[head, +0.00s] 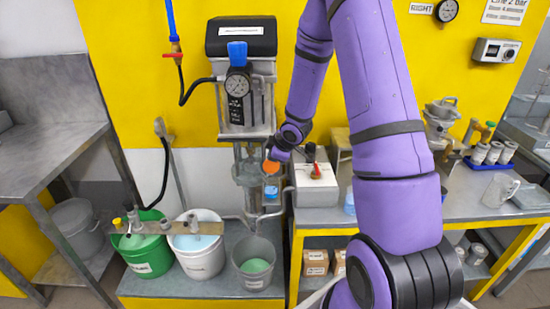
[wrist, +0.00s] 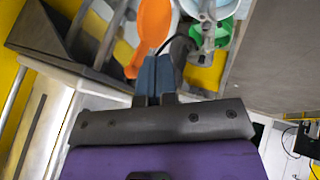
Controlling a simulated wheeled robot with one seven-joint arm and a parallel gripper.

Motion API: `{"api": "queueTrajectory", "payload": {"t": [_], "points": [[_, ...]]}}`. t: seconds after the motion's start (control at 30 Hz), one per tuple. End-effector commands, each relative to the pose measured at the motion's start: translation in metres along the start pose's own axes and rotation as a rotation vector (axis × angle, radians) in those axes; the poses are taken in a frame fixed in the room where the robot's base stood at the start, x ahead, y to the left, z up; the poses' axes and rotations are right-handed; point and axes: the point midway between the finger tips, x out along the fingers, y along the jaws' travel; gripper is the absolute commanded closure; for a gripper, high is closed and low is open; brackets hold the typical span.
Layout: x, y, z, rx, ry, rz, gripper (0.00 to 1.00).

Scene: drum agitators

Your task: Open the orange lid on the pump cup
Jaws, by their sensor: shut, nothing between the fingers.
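The orange lid (head: 271,168) shows in the head view in front of the pump column, just above a small blue part (head: 271,191). I cannot make out the cup's body clearly or tell the lid's angle there. In the wrist view the orange lid (wrist: 154,24) is a large rounded disc with a narrow orange tab running down toward my fingers. My gripper (wrist: 156,62) is shut and empty, its blue-grey fingertips close beside the tab; I cannot tell whether they touch. In the head view my gripper (head: 276,151) is just above the lid, partly hidden by my wrist.
The agitator's motor head (head: 240,37) and gauge stand behind on the left. A green bucket (head: 143,254), a white bucket (head: 200,262) and a grey bucket (head: 253,277) stand below.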

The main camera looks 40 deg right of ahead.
Motion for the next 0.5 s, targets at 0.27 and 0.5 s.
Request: {"api": "queueTrajectory", "payload": {"t": [0.27,0.5], "points": [[0.0073,0.0110,0.0007,0.000,0.000,-0.001,1.00],[0.0072,0.0111,0.0005,0.000,0.000,-0.001,1.00]]}}
